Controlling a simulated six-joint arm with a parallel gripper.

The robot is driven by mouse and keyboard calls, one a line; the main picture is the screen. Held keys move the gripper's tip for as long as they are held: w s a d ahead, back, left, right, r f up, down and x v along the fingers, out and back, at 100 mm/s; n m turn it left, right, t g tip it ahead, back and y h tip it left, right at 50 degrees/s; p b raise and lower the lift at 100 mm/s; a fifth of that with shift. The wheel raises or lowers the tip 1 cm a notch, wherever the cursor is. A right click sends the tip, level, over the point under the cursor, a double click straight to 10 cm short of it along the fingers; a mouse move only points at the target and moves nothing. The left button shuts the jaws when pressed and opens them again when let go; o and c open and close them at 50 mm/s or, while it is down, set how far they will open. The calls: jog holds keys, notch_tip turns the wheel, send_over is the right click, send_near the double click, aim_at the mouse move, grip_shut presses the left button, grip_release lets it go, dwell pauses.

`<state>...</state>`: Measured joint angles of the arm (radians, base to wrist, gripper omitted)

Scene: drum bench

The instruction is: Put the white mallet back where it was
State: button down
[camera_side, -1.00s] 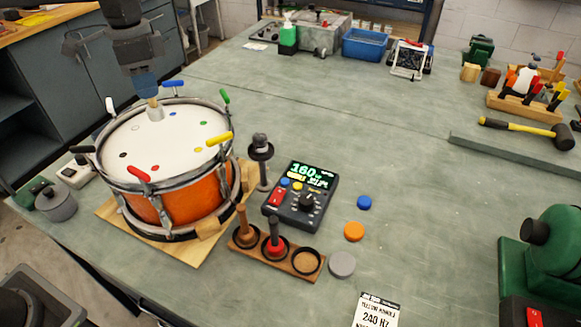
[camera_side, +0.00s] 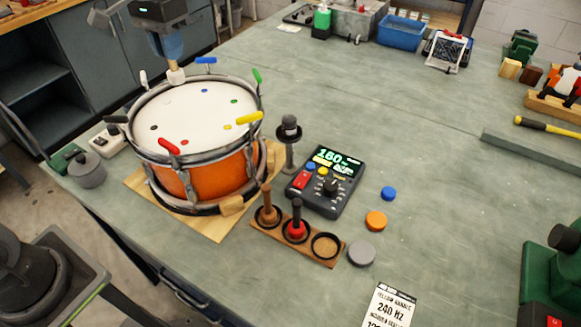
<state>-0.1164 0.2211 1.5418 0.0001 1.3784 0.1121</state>
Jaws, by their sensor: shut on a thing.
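My gripper (camera_side: 168,45) hangs at the top left with its blue fingertips pointing down. The wooden mallet rack (camera_side: 288,243) stands right of and in front of the drum. A tan mallet (camera_side: 267,207) stands in its left ring and a red one (camera_side: 297,226) in its middle ring. The right ring (camera_side: 326,247) is empty.
A dark stand (camera_side: 290,150) stands upright between the drum and the tuner box (camera_side: 327,182), which reads 160. Colored handles ring the drum rim. Blue, orange and grey discs (camera_side: 362,253) lie right of the rack.

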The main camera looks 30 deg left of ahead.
notch_tip(320, 180, up, 5)
jog(key=shift+f, duration=0.15)
jog(key=w+d+m, duration=0.1)
jog(key=w+d, duration=0.1)
jog(key=d, duration=1.2)
jog(key=s+d+m, duration=0.1)
jog(key=s+d, duration=0.3)
jog(key=d, duration=0.8)
jog(key=s+d+m, duration=0.2)
jog(key=s+d, duration=0.2)
jog(key=d, duration=0.8)
jog(key=shift+f, duration=13.3)
jog(key=shift+f, duration=0.1)
